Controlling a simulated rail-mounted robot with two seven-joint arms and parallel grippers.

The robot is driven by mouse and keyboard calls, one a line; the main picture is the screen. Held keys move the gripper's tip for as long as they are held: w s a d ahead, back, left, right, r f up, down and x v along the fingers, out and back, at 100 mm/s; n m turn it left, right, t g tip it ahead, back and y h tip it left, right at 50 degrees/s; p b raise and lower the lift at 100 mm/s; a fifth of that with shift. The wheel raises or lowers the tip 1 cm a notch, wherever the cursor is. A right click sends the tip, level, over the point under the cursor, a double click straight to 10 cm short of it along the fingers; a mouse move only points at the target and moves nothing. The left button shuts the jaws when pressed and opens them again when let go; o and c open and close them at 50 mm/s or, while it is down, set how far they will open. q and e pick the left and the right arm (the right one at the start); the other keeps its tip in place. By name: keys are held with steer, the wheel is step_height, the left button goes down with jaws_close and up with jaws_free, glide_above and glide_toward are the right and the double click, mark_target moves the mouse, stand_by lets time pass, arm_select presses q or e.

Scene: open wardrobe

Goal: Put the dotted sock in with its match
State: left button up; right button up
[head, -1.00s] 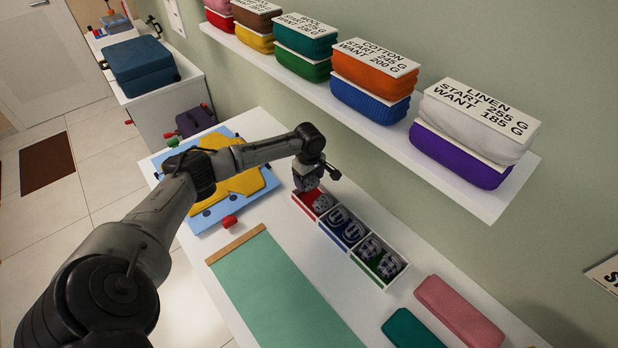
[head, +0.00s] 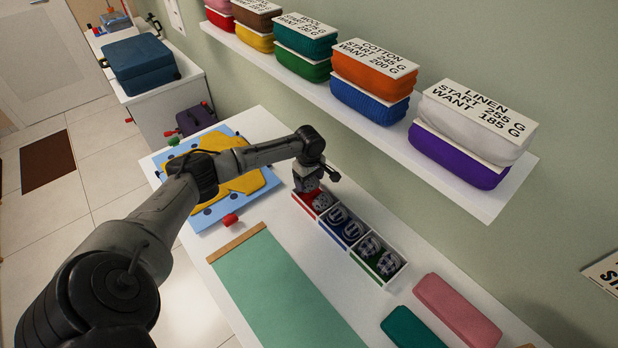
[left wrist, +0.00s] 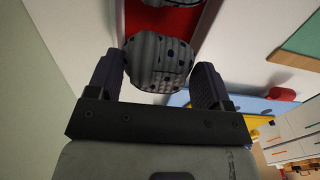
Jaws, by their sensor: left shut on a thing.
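My left gripper (head: 306,186) is shut on a grey dotted sock (left wrist: 158,62). In the left wrist view the sock sits between the two fingers. In the head view the gripper is low over the far end of the sock box, at the red compartment (left wrist: 188,20). Another dotted sock (head: 322,202) lies in that red compartment. Whether the held sock touches the box floor I cannot tell. The blue compartment holds a pair of striped socks (head: 345,222), and the green one a pair of patterned socks (head: 376,258). My right gripper is not in view.
A shelf (head: 400,150) with labelled fabric stacks runs along the wall above the box. A green mat (head: 285,300) lies in front, and a blue board with yellow cloth (head: 225,180) lies to the left. Pink (head: 457,310) and teal (head: 412,328) folded pieces lie nearer.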

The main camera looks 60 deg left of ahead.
arm_select(q)
steer(key=o, duration=0.8)
steer(key=shift+c, duration=0.2)
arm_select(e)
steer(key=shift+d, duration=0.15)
arm_select(q)
steer(key=shift+r, duration=0.1)
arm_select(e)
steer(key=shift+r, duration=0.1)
arm_select(q)
step_height(320, 180, up, 5)
steer(key=p, duration=0.6)
steer(key=shift+r+p, duration=0.15)
steer(key=shift+p, duration=0.25)
step_height(320, 180, up, 4)
steer(key=p, duration=0.4)
steer(key=shift+p, duration=0.3)
steer(key=shift+f, duration=0.2)
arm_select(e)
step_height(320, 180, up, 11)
